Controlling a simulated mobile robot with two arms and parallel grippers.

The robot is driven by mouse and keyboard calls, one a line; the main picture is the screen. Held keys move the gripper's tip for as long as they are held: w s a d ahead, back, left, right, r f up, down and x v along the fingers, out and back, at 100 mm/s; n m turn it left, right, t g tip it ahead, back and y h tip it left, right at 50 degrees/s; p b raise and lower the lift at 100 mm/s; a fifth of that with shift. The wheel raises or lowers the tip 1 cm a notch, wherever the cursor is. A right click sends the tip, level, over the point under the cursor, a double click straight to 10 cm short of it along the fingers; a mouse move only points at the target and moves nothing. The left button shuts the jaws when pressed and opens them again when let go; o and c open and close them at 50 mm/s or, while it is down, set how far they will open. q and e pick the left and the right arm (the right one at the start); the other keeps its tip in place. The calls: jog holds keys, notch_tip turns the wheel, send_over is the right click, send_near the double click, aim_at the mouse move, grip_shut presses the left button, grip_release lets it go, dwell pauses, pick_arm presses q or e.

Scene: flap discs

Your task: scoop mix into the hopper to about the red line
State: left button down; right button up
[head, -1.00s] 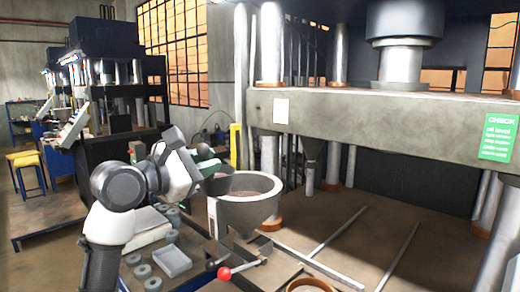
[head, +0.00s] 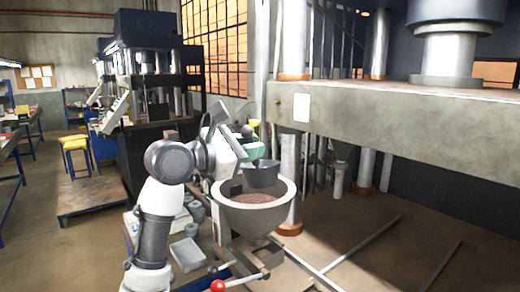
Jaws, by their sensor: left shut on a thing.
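The hopper (head: 264,222) is a grey funnel-shaped bowl in the middle of the head view. Brown mix (head: 254,198) lies inside it; I cannot make out a red line. My left gripper (head: 246,152) is at the hopper's back left, above the rim, and is shut on a scoop. The dark grey scoop (head: 262,174) is over the back part of the hopper's mouth. My arm hides part of the grip, and I cannot see whether the scoop holds mix. My right gripper is out of view.
A lever with a red knob (head: 218,286) stands in front of the hopper. A pale tray (head: 187,255) lies to its left. The large press with its heavy beam (head: 400,115) rises behind and to the right. Yellow stools (head: 75,145) stand far left.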

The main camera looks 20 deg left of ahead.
pick_arm(q)
jog(key=w+a+r+n+g+h+p, duration=0.1)
jog(key=w+a+n+p, duration=0.3)
jog(key=w+a+n, duration=1)
jog(key=shift+w+n+g+p, duration=0.35)
jog(key=shift+w+n+g, duration=0.3)
jog(key=shift+n, duration=0.85)
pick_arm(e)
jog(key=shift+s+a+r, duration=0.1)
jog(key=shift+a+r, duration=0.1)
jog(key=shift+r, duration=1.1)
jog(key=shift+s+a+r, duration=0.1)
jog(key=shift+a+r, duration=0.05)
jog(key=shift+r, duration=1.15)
pick_arm(q)
jog(key=shift+s+a+r, duration=0.1)
jog(key=shift+s, duration=0.05)
